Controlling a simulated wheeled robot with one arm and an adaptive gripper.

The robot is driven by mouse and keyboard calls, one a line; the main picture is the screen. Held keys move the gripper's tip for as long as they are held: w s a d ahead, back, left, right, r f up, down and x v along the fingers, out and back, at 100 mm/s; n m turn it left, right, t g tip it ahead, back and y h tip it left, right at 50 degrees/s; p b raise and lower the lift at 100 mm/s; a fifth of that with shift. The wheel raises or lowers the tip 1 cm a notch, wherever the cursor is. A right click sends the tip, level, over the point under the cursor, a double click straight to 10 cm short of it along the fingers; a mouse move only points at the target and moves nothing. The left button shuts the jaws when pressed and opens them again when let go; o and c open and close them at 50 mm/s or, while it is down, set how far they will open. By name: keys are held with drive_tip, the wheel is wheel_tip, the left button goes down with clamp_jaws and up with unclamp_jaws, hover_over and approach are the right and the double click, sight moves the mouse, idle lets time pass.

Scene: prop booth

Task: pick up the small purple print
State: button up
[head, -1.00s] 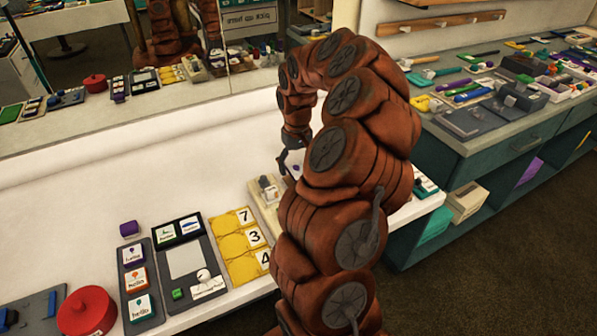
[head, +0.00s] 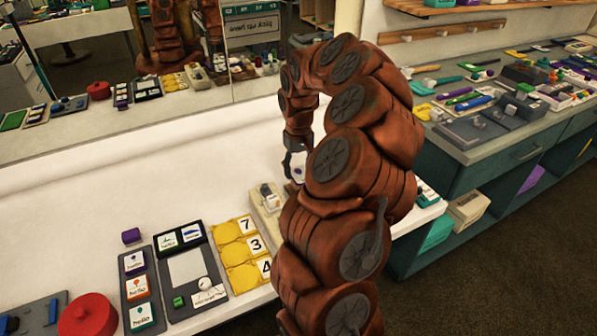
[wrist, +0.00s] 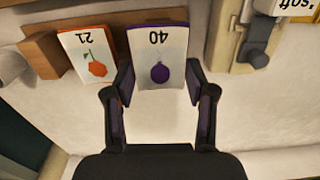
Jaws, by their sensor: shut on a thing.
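The small purple print is a white card (wrist: 158,68) with a purple round figure and the number 40, upside down in the wrist view. My gripper (wrist: 160,82) has one finger on each side edge of the card's near end and is shut on it. In the head view the white card (head: 298,169) shows at my gripper (head: 293,163), partly hidden by my arm. I cannot tell how far it is off the surface.
A card with a red flower and 21 (wrist: 92,58) is just left of the purple print, by a brown wooden strip (wrist: 90,12). A beige device (wrist: 240,40) is on the right. Yellow number pads (head: 238,250) and a red pot (head: 88,316) lie along the white table.

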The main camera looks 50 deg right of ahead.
drive_tip(key=shift+w+r, duration=0.1)
drive_tip(key=shift+r, duration=0.95)
drive_tip(key=s+a+b, duration=0.1)
drive_tip(key=s+a, duration=0.2)
drive_tip(key=a, duration=0.1)
drive_tip(key=s+a+r+b, duration=0.1)
drive_tip(key=s+a, duration=0.2)
drive_tip(key=a, duration=0.1)
drive_tip(key=s+a+b, duration=0.1)
drive_tip(key=s+a, duration=0.2)
drive_tip(key=a, duration=0.1)
drive_tip(key=shift+s+a+r+b, duration=0.2)
drive_tip(key=shift+s+a+b, duration=0.1)
drive_tip(key=shift+a+b, duration=0.05)
drive_tip(key=shift+w+a+f+b, duration=0.3)
drive_tip(key=shift+w+f+b, duration=0.1)
drive_tip(key=shift+f, duration=0.3)
drive_tip(key=shift+w+a+f+b, duration=0.3)
drive_tip(key=shift+w+f, duration=0.1)
drive_tip(key=shift+f, duration=0.25)
drive_tip(key=shift+f+b, duration=0.55)
drive_tip(key=shift+b, duration=0.05)
idle(0.9)
idle(0.5)
drive_tip(key=shift+r+p, duration=1.15)
drive_tip(key=shift+r, duration=1.9)
